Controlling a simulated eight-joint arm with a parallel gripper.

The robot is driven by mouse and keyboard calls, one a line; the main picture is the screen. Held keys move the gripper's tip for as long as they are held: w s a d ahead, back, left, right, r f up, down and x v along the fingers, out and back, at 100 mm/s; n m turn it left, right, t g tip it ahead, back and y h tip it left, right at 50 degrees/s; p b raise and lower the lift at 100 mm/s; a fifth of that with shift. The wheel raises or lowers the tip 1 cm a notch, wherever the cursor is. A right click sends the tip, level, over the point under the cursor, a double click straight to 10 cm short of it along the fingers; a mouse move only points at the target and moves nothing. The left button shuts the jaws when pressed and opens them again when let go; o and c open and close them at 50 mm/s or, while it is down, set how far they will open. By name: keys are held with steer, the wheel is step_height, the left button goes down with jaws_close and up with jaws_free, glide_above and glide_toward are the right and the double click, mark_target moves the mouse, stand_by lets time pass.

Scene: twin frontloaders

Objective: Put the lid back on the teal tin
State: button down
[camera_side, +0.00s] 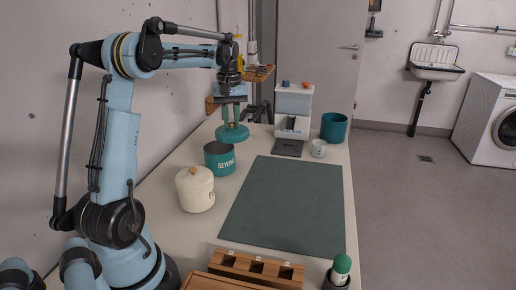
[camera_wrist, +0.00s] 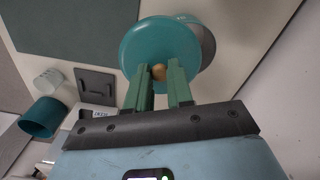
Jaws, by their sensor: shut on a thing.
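The teal tin (camera_side: 219,161) stands open on the table, with "SEWING" on its side. In the wrist view part of the tin (camera_wrist: 207,42) shows behind the lid. The round teal lid (camera_side: 232,133) hangs above the tin and a little to its right in the side view; in the wrist view the lid (camera_wrist: 150,42) has a wooden knob (camera_wrist: 158,72). My gripper (camera_side: 233,118) is shut on that knob, with the green fingers (camera_wrist: 162,82) on either side of it. The lid looks roughly level and apart from the tin.
A cream lidded tin (camera_side: 195,190) stands in front of the teal tin. A dark mat (camera_side: 285,205) covers the middle of the table. A white-and-blue machine (camera_side: 292,110), a white cup (camera_side: 318,148) and a teal pot (camera_side: 334,127) stand at the back. Wooden holders (camera_side: 256,268) sit at the front.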

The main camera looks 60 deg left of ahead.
mark_target(218, 134)
steer(key=shift+n, duration=0.7)
steer(key=s+a, duration=0.3)
steer(key=a, duration=0.1)
steer(key=shift+s+r, duration=0.1)
steer(key=shift+r, duration=0.15)
steer(key=shift+f, duration=3.15)
steer(key=shift+f, duration=0.15)
steer(key=shift+c, duration=2.2)
jaws_free()
steer(key=shift+r, duration=3.5)
